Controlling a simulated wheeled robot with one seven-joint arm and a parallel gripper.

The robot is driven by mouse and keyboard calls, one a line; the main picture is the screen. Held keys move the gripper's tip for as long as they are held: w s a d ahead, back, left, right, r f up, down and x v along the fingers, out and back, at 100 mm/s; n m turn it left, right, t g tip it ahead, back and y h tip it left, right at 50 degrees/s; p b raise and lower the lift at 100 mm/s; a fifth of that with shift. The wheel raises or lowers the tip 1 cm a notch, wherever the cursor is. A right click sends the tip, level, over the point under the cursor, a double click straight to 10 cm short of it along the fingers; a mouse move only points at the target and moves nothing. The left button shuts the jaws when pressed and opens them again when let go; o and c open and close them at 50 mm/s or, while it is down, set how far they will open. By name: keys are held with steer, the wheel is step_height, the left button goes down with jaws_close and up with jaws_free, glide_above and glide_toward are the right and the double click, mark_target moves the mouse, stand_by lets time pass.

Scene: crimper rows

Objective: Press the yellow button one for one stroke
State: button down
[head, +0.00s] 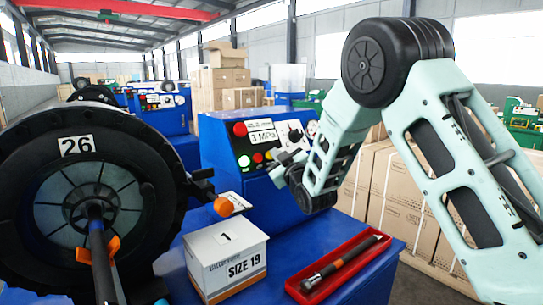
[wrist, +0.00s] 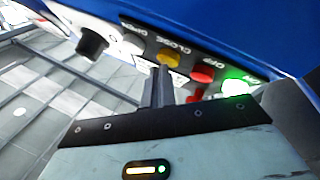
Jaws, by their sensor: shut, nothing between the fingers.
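The yellow button (wrist: 167,57), marked CLOSE, sits in the row on the blue machine's control panel in the wrist view. My gripper (wrist: 161,70) is shut and empty, with its fingertips right at the lower edge of the yellow button. I cannot tell whether they touch it. In the head view my gripper (head: 274,165) is at the panel's lower right, partly covering the button row.
A white SIZE 19 box (head: 225,258) and a red tray (head: 340,260) with a tool stand on the blue bench.

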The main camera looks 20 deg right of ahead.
steer(key=shift+s+d+r, duration=0.2)
steer(key=shift+s+r, duration=0.2)
steer(key=shift+s, duration=0.2)
steer(key=s+r, duration=0.1)
steer(key=s, duration=0.1)
steer(key=s+d+r, duration=0.1)
steer(key=s, duration=0.1)
steer(key=shift+d+r, duration=0.1)
steer(key=shift+r, duration=0.3)
stand_by(1.5)
